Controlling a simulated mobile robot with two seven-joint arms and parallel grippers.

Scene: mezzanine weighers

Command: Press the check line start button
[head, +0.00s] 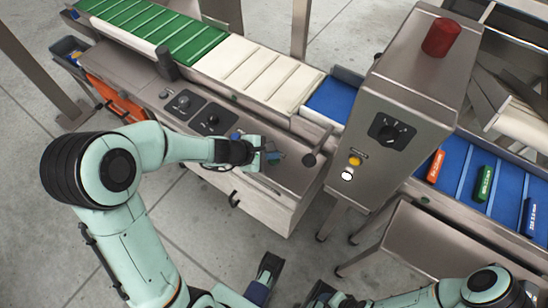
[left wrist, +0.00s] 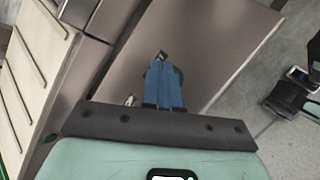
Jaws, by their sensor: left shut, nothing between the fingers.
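My left gripper (head: 276,158) is shut and empty over the steel console top (head: 290,178). Its blue fingers also show in the left wrist view (left wrist: 165,85), in front of a dark round control (left wrist: 150,74) that they partly hide. I cannot tell whether they touch it. A yellow button (head: 355,160) and a white button (head: 348,175) sit on the steel cabinet, right of this gripper. No label is legible, so I cannot tell which control is the check line start button. My right gripper (head: 320,293) is low at the bottom edge; its jaws are unclear.
Dark knobs (head: 183,103) sit on the console's left part. A belt with white slats (head: 258,72) runs behind. The cabinet has a black dial (head: 392,132) and a red beacon (head: 441,37). Coloured packs lie on the blue belt (head: 459,158).

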